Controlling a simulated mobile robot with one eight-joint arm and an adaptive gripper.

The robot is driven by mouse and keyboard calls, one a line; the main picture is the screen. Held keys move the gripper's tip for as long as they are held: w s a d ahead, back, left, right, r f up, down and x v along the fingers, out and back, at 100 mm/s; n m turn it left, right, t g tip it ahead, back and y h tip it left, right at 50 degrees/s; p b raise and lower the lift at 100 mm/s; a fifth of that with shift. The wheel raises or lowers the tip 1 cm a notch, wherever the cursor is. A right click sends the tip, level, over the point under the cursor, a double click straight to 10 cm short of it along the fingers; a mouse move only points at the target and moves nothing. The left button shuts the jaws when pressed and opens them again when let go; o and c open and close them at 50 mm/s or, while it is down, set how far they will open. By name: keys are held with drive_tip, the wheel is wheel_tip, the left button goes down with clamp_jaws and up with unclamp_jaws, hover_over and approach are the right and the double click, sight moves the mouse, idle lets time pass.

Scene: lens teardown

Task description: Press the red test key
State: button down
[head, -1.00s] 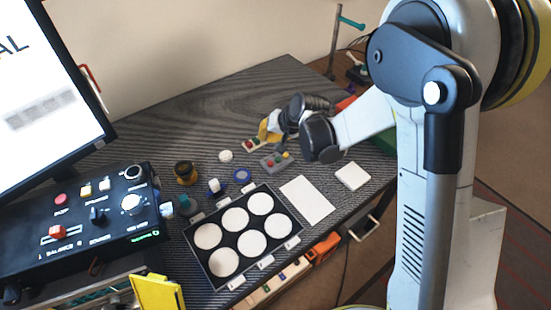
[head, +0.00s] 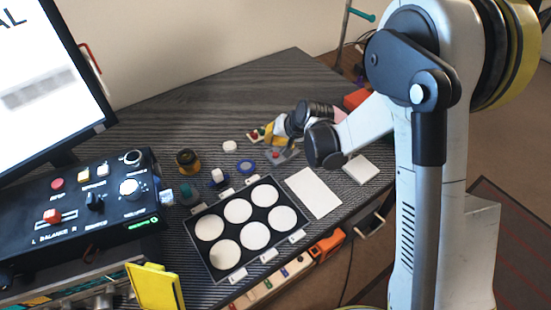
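A small grey key box (head: 283,158) lies on the dark desk behind the white card. A red key (head: 275,154) shows at its left side; its other keys are mostly covered by my gripper. A second small block with red and green keys (head: 256,134) lies just behind and to the left. Which red key is the test key cannot be read. My gripper (head: 277,138) hangs over or just behind the grey box, its tip small and partly hidden by my wrist. Whether it touches a key, or whether its fingers are open, I cannot tell.
A black tray (head: 215,262) of white discs stands in front, with a white card (head: 313,192) and a white block (head: 361,169) to its right. Small lens parts stand left of the box. A control panel (head: 75,211) and monitor (head: 45,80) fill the left. The desk's back is clear.

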sight(273, 153)
drive_tip(key=shift+f+b, duration=0.9)
drive_tip(key=shift+f, duration=0.55)
drive_tip(key=shift+f, duration=0.1)
drive_tip(key=shift+f+b, duration=0.3)
drive_tip(key=shift+b, duration=0.15)
drive_tip(key=shift+f, duration=0.4)
idle(0.7)
drive_tip(key=shift+r, duration=0.15)
drive_tip(key=shift+r+p, duration=0.45)
drive_tip(key=shift+r, duration=0.25)
drive_tip(key=shift+r+p, duration=1.6)
drive_tip(key=shift+r, duration=0.9)
